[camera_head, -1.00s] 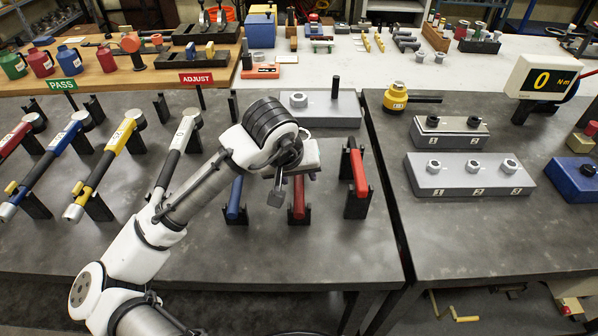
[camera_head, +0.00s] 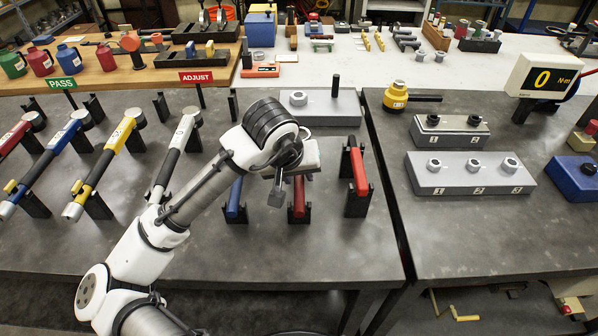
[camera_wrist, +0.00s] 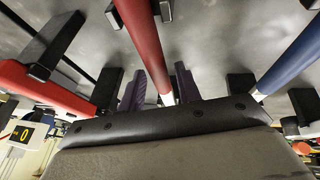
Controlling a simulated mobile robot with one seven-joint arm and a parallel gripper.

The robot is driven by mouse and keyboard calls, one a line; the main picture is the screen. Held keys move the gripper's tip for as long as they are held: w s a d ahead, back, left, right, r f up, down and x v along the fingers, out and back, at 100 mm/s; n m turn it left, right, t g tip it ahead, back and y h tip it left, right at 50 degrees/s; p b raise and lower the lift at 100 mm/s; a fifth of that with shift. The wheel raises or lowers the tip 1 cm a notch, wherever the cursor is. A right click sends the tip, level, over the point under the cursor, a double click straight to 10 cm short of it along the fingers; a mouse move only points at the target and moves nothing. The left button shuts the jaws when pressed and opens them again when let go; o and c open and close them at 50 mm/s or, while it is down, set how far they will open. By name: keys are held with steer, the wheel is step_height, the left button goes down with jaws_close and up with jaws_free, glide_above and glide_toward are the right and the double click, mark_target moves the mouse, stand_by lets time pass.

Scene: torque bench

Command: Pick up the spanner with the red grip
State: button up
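A red-gripped spanner (camera_head: 298,197) sits on black stands in the middle of a short row on the grey bench, partly hidden behind my gripper. In the wrist view its red grip (camera_wrist: 141,30) runs down to a pale shank between my fingers. My gripper (camera_wrist: 161,88) is open, with one dark finger on each side of the shank; I cannot tell whether they touch it. In the head view my gripper (camera_head: 279,190) is above the row. A second red-gripped tool (camera_head: 359,172) stands to the right, and also shows at left in the wrist view (camera_wrist: 45,88).
A blue-gripped tool (camera_head: 235,198) stands just left of the middle spanner. Long torque wrenches (camera_head: 104,165) lie on stands further left. A grey block (camera_head: 325,112) with a post is behind the row. The bench front is clear.

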jaws_close()
